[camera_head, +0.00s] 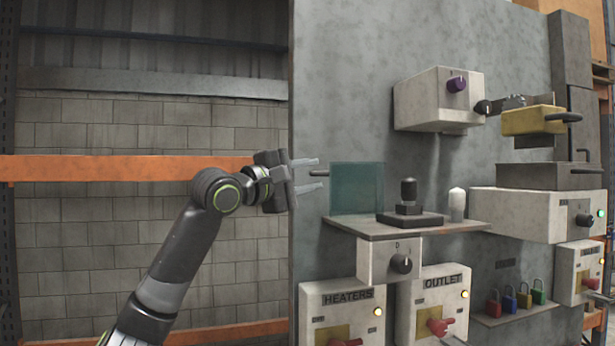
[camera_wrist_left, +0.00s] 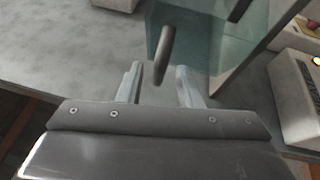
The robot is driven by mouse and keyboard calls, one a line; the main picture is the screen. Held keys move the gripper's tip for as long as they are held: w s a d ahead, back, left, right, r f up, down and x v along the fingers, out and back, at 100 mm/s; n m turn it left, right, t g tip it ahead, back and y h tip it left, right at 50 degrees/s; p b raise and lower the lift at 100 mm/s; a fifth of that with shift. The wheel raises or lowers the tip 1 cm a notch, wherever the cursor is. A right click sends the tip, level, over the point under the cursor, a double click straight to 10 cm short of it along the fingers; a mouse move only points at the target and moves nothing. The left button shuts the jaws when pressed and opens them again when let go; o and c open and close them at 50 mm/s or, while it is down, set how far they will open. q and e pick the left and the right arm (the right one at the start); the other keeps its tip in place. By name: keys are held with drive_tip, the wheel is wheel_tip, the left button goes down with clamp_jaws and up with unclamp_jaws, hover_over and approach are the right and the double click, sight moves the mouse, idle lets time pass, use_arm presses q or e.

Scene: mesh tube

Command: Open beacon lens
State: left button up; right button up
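The beacon lens (camera_head: 357,188) looks to be the teal see-through box on a grey shelf (camera_head: 400,228) on the wall panel. Its dark bar handle (camera_head: 320,173) sticks out to the left. My left gripper (camera_head: 318,174) is open, and in the head view its two fingers sit above and below the handle. In the left wrist view the handle (camera_wrist_left: 167,50) shows just past and between the open fingertips (camera_wrist_left: 159,80), with the teal lens (camera_wrist_left: 222,30) behind it. No grip on the handle shows. My right gripper is in neither view.
A dark base with a black knob (camera_head: 408,195) and a small white cylinder (camera_head: 457,203) stand right of the lens on the shelf. Control boxes labelled HEATERS (camera_head: 343,312) and OUTLET (camera_head: 440,305) hang below. Free space lies left of the panel.

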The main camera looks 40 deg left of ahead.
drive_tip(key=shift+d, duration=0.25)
